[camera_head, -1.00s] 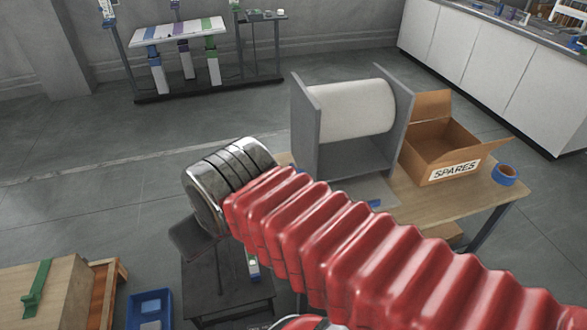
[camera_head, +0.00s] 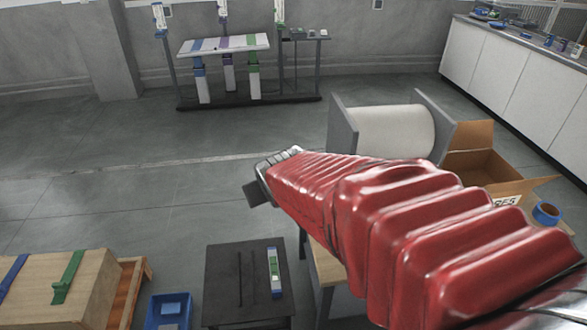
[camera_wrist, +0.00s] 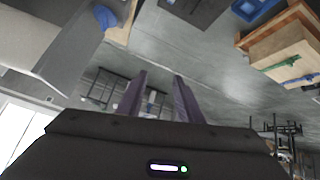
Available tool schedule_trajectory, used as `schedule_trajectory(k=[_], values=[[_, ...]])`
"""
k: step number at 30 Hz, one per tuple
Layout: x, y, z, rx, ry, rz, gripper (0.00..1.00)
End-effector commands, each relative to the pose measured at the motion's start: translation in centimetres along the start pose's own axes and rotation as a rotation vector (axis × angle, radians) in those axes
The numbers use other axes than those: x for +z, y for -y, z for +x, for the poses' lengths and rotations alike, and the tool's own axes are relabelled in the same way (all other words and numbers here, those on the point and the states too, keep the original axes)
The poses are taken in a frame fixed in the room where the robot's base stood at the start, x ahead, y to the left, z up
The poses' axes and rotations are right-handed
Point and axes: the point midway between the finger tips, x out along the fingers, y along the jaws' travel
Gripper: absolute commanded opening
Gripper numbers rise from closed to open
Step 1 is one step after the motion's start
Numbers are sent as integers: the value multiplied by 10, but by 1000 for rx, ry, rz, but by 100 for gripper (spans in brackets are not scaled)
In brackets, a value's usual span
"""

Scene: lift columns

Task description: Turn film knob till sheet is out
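The film dispenser has a white roll (camera_head: 395,130) between two grey side plates (camera_head: 343,126) and stands on the wooden table at the right in the head view. My red-sleeved arm hides its lower part and any sheet there. In the wrist view, a grey panel (camera_wrist: 75,45) beside a white surface at upper left is probably the dispenser. My gripper (camera_wrist: 160,97) shows two dark fingers set apart, with nothing between them. It is apart from the dispenser.
An open spares carton (camera_head: 485,168) and blue tape (camera_head: 547,213) are right of the dispenser. A dark stand (camera_head: 235,290) holds a small white-and-green column. A blue bin (camera_head: 168,312) and wooden crate (camera_head: 95,275) are at lower left.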

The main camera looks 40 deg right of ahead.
Motion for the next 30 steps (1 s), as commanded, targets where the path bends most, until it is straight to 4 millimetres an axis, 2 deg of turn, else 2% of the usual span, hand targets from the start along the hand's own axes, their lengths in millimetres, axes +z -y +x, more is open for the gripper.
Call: schedule_trajectory(k=[1,3,14,23,30], values=[[0,-12,14,16,-6,8,33],[-2,-27,31,34,-27,14,33],[8,-99,107,89,-133,46,33],[39,-150,159,91,-229,88,33],[76,-182,189,76,-317,144,33]])
